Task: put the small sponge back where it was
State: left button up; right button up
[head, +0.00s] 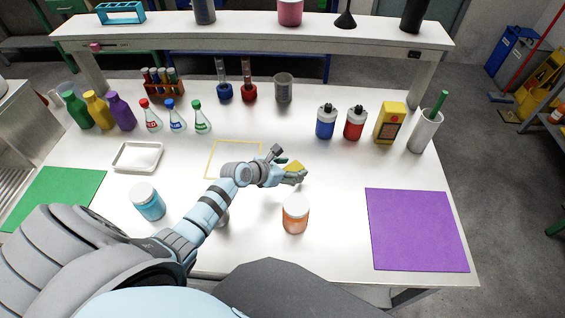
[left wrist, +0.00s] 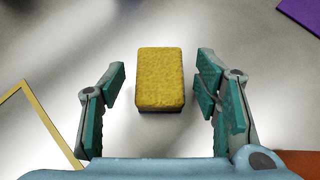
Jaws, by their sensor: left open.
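The small yellow sponge (head: 293,167) lies on the white table, right of the yellow outlined square (head: 209,160). In the left wrist view the sponge (left wrist: 160,80) sits between the two fingers of my left gripper (left wrist: 159,95), with a gap on each side. My left gripper (head: 288,167) is open and partly hides the sponge in the head view. A corner of the yellow outline (left wrist: 22,88) shows at the left of the left wrist view. My right gripper is not in view.
An orange-brown jar (head: 295,214) stands just in front of the gripper. A blue jar (head: 148,201) and a white tray (head: 137,157) stand at the left. A purple mat (head: 416,229) lies at the right. Bottles and flasks line the back.

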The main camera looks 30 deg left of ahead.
pick_arm(q)
jog(key=p+v, duration=0.5)
jog(key=v, duration=0.7)
jog(key=shift+f, duration=0.1)
